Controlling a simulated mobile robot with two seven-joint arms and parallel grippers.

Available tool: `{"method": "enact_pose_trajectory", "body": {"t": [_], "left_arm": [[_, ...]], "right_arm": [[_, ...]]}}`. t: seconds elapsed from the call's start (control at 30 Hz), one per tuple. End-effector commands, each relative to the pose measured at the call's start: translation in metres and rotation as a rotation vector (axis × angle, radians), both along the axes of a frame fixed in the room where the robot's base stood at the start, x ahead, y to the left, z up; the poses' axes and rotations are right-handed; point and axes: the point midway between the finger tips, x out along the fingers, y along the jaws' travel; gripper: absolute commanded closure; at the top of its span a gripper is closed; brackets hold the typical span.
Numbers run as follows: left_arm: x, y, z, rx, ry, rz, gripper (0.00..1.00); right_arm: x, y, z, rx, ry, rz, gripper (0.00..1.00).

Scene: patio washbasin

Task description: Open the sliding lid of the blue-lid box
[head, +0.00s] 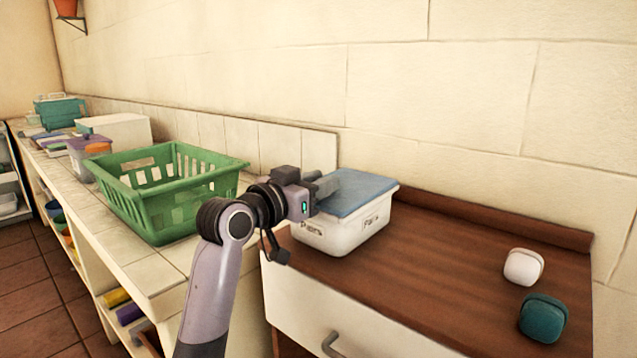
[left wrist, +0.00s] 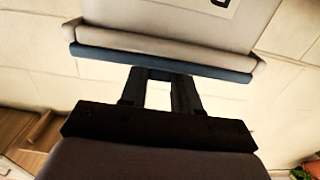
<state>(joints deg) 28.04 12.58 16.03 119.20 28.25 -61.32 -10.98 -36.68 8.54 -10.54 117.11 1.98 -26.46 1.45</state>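The white box (head: 343,232) with dark lettering stands on the brown wooden top. Its blue lid (head: 357,191) lies flat over it and appears closed. My left gripper (head: 325,184) is at the lid's left end, its fingers pointing toward the lid. In the left wrist view the blue lid edge (left wrist: 160,58) crosses just ahead of the fingers (left wrist: 159,80). A light gap shows between the fingers, so they stand apart. Whether the tips touch the lid is hidden. My right gripper is in neither view.
A green basket (head: 172,190) stands on the tiled counter to the left. A white block (head: 523,266) and a teal block (head: 543,318) lie on the wooden top at right. The wall runs close behind the box.

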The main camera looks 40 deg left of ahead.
Motion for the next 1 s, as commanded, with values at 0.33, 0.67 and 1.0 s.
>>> {"method": "enact_pose_trajectory", "body": {"t": [0.33,0.67,1.0], "left_arm": [[0.000,-0.005,0.001,-0.001,0.002,-0.001,1.00],[-0.005,-0.075,0.002,-0.002,0.006,-0.003,1.00],[-0.008,-0.100,-0.001,-0.001,0.003,0.000,1.00]], "right_arm": [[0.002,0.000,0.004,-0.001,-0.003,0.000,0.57],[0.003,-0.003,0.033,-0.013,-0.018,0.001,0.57],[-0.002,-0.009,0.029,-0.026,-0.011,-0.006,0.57]]}}
